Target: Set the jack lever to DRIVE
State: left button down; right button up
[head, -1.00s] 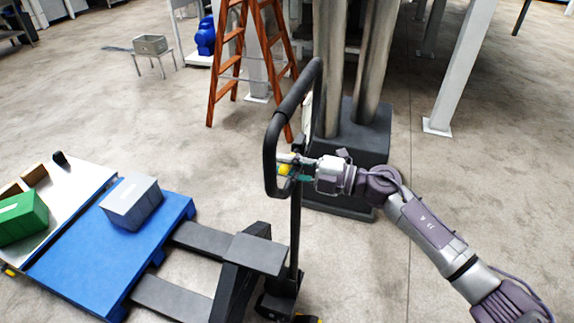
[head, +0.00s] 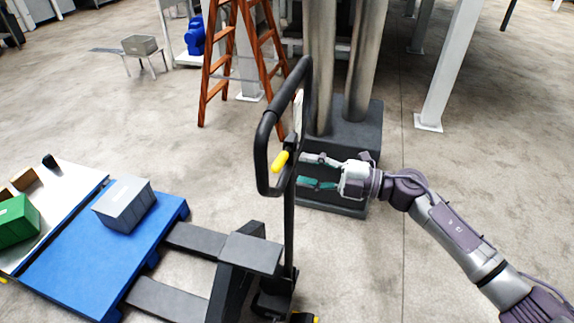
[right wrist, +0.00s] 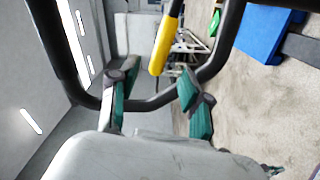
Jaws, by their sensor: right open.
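The pallet jack's black handle loop (head: 264,155) stands upright on its shaft in the head view. The yellow jack lever (head: 280,162) sits inside the loop. In the right wrist view the lever (right wrist: 165,42) hangs in front of the fingers, and the handle loop (right wrist: 228,45) curves around it. My right gripper (head: 316,171) is open and empty, just right of the loop and apart from the lever. Its spread fingers also show in the right wrist view (right wrist: 157,85). My left gripper is out of view.
A blue pallet (head: 90,245) with a grey bin (head: 124,204) is on the left, near the jack's forks (head: 165,298). A dark pedestal (head: 352,120) with metal columns stands behind my gripper. An orange ladder (head: 215,65) is at the back.

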jog(key=v, duration=0.5)
dwell(0.3)
